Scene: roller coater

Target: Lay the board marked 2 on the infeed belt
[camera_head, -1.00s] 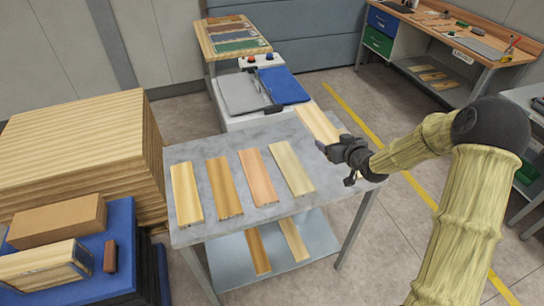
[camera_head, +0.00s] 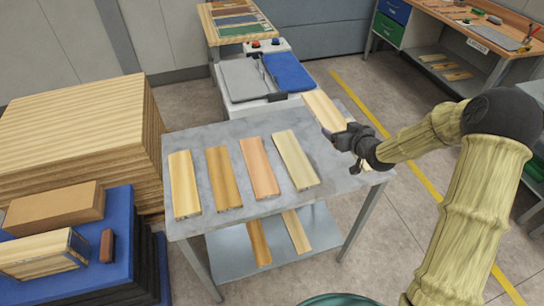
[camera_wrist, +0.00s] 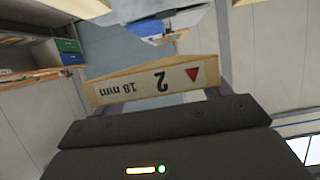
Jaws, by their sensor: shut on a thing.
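My gripper (camera_head: 344,137) is shut on a pale wooden board (camera_head: 322,110) at the right back corner of the grey table. In the wrist view the board's end face (camera_wrist: 150,84) is marked "2" and "18 mm" with a red triangle, upside down. The board points away from me towards the machine and seems to be above the tabletop; the exact gap cannot be told. Beyond the table stands a white machine with a grey flat surface (camera_head: 245,79) on the left and a blue one (camera_head: 288,71) on the right. I cannot tell which is the infeed belt.
Several boards (camera_head: 258,166) lie side by side on the grey table (camera_head: 340,182), with two more on its lower shelf. A stack of wood (camera_head: 75,125) stands left. A rack of coloured panels (camera_head: 235,25) is behind the machine. Open floor (camera_head: 395,130) lies right.

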